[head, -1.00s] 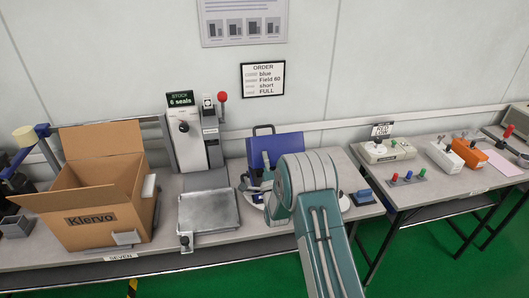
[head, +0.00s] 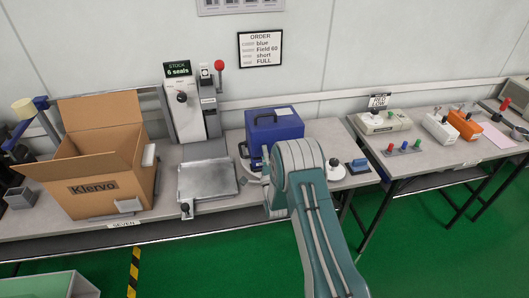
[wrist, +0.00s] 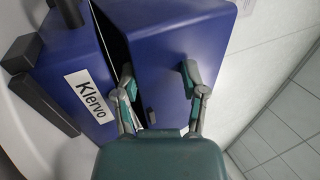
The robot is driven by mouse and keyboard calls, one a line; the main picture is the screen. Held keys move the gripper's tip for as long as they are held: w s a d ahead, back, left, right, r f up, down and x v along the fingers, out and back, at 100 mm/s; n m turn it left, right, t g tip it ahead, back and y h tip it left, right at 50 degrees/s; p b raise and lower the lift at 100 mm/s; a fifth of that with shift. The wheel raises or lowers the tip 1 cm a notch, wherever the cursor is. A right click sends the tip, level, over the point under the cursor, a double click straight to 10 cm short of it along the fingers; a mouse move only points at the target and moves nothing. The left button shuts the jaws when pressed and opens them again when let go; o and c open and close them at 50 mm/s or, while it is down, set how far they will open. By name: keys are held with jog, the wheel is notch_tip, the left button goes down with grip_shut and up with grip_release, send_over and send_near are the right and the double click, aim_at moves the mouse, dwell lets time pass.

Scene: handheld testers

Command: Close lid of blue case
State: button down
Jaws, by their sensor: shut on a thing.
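The blue case (head: 275,126) stands on the workbench behind my arm, its lid (wrist: 180,45) lowered over the body. In the wrist view a narrow dark gap shows between the lid and the case body (wrist: 75,65), which carries a white "Klervo" label (wrist: 91,96). My gripper (wrist: 160,82) is at the case, its two fingers spread apart against the lid, the left one beside the gap. It is shut on the lid. In the head view my arm hides the fingers and the lower front of the case.
An open cardboard box (head: 98,170), a press (head: 188,108) and a metal plate (head: 208,181) stand left of the case. A second table holds several testers.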

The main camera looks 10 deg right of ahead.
jog(key=shift+s+f, duration=0.1)
jog(key=shift+f, duration=0.55)
jog(key=c, duration=0.8)
grip_release()
jog(key=shift+c, duration=0.2)
jog(key=v, duration=0.6)
jog(key=shift+s+r, duration=0.15)
jog(key=shift+s, duration=0.7)
